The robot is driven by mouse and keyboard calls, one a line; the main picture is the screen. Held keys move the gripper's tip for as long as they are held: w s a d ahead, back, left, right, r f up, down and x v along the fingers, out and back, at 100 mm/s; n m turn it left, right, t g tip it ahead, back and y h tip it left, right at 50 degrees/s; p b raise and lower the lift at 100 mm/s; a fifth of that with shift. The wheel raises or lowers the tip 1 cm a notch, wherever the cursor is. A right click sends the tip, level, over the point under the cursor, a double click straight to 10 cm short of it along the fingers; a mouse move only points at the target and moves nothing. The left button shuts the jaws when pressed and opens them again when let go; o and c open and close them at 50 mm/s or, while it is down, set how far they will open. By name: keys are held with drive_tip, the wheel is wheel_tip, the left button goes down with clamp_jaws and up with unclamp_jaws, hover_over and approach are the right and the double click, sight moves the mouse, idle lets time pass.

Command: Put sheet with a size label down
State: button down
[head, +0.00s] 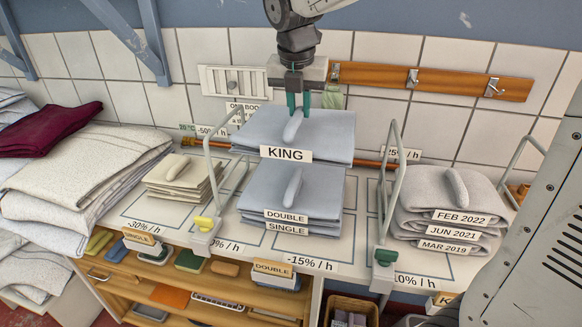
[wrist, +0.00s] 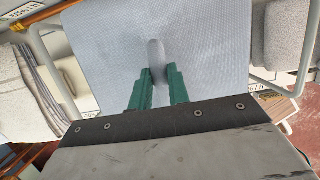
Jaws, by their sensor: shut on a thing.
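My gripper (head: 298,98) has green fingers and is shut on the raised ridge of a folded blue-grey sheet labelled KING (head: 325,130). The sheet is held level above a stack. In the wrist view the KING sheet (wrist: 205,55) fills the middle, with its ridge between the fingers (wrist: 160,85). Below it in the head view lies a blue-grey stack with a DOUBLE sheet (head: 325,190) on top and a SINGLE sheet (head: 262,226) under it. The KING sheet hides the back of this stack's area.
Metal hoop rails (head: 393,185) stand on both sides of the stack. Cream folded cloths (head: 180,178) lie left, and grey dated cloths (head: 440,205) lie right. A wooden hook rail (head: 440,80) is on the wall behind. Bare white counter (head: 345,255) shows in front of the stack.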

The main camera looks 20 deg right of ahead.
drive_tip(key=shift+f, duration=0.9)
drive_tip(key=shift+w+f, duration=0.15)
drive_tip(key=shift+f, duration=0.25)
wheel_tip(320, 180, down, 10)
drive_tip(key=shift+r, duration=0.2)
drive_tip(key=shift+f, duration=0.15)
drive_tip(key=c, duration=1.3)
unclamp_jaws()
